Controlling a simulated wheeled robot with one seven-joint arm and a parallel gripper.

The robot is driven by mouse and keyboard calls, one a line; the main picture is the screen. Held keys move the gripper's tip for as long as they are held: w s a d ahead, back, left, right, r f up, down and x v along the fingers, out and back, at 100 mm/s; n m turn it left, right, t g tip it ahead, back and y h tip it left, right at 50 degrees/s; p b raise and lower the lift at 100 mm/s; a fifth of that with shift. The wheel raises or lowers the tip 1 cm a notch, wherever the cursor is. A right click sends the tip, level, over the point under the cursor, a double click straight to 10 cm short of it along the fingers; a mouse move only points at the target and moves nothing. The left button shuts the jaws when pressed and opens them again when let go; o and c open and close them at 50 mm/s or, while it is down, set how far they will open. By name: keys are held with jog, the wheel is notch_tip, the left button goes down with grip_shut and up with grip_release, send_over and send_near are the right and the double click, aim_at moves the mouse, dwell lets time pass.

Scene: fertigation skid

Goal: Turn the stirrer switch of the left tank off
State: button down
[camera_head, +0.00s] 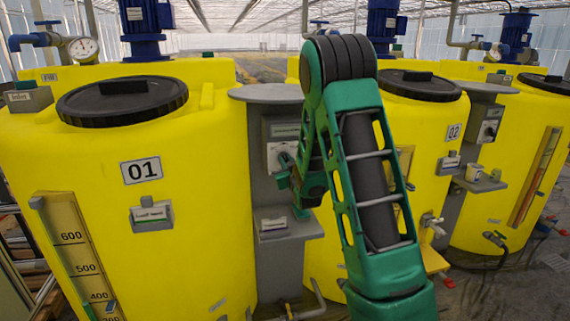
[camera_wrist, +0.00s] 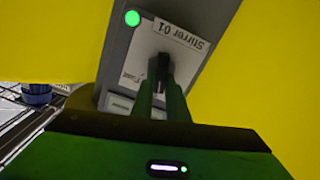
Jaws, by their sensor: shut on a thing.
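The left tank (camera_head: 110,200) is yellow, marked 01, with a black lid. The stirrer switch box (camera_head: 281,131) is on the grey post to its right. In the wrist view its plate (camera_wrist: 180,40) reads "Stirrer 01" upside down, and a round green lamp (camera_wrist: 132,18) beside it is lit. My gripper (camera_head: 287,168) is at the front of the box, partly hidden by my green arm. In the wrist view my gripper (camera_wrist: 162,88) is shut on the dark switch knob (camera_wrist: 160,66). The fingers hide part of the knob, so I cannot tell its exact setting.
A small grey shelf (camera_head: 300,229) juts from the post below the switch. A second yellow tank (camera_head: 425,135), marked 02, stands behind my arm, with another yellow tank (camera_head: 510,170) further right. A pipe (camera_head: 318,300) runs low by the post's foot.

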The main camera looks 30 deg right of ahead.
jog(key=shift+w+a+f+n, duration=0.1)
jog(key=shift+a+n, duration=0.05)
jog(key=shift+n, duration=0.8)
jog(key=shift+a+f+n, duration=0.1)
jog(key=shift+a+n, duration=0.1)
jog(key=shift+n, duration=0.8)
jog(key=shift+w+a+f+n, duration=0.1)
jog(key=shift+a+n, duration=0.05)
jog(key=shift+n, duration=0.8)
jog(key=shift+a, duration=0.1)
jog(key=c, duration=1.7)
grip_release()
jog(key=shift+c, duration=0.2)
jog(key=shift+s, duration=0.1)
jog(key=shift+r, duration=0.1)
jog(key=v, duration=1)
jog(key=shift+s+f, duration=0.2)
jog(key=shift+f, duration=0.05)
